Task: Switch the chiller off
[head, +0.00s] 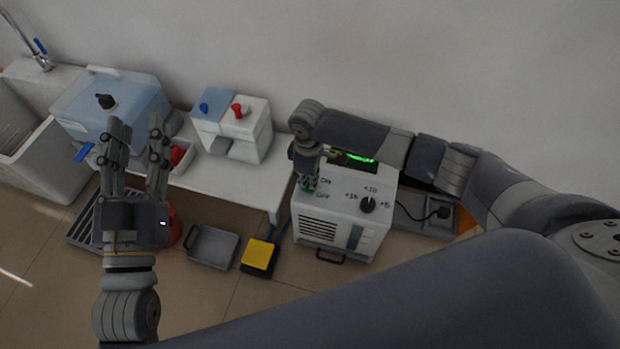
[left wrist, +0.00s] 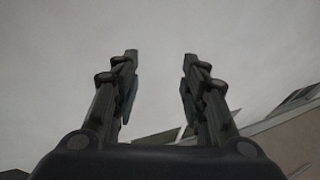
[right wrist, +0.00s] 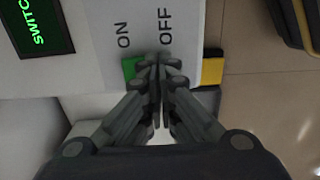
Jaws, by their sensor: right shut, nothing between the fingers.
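The chiller (head: 335,222) is a white box on the floor with a dark dial (head: 368,205), ON and OFF labels and a lit green display (head: 362,158). My right gripper (head: 308,182) is shut and empty, pointing down at the panel by the labels. In the right wrist view its fingertips (right wrist: 157,60) are between ON and OFF, beside a green patch (right wrist: 129,68). The display (right wrist: 42,22) reads "SWITC…", partly cut off. The fingers hide the middle of the switch; I cannot tell whether they touch it. My left gripper (head: 136,125) is open and empty, far left of the chiller.
A white bench (head: 225,180) left of the chiller carries a blue-topped box (head: 110,105) and a smaller blue-and-white unit (head: 232,125). A yellow pedal (head: 260,257) and grey tray (head: 212,246) lie on the floor. A black plug (head: 442,212) is right of the chiller.

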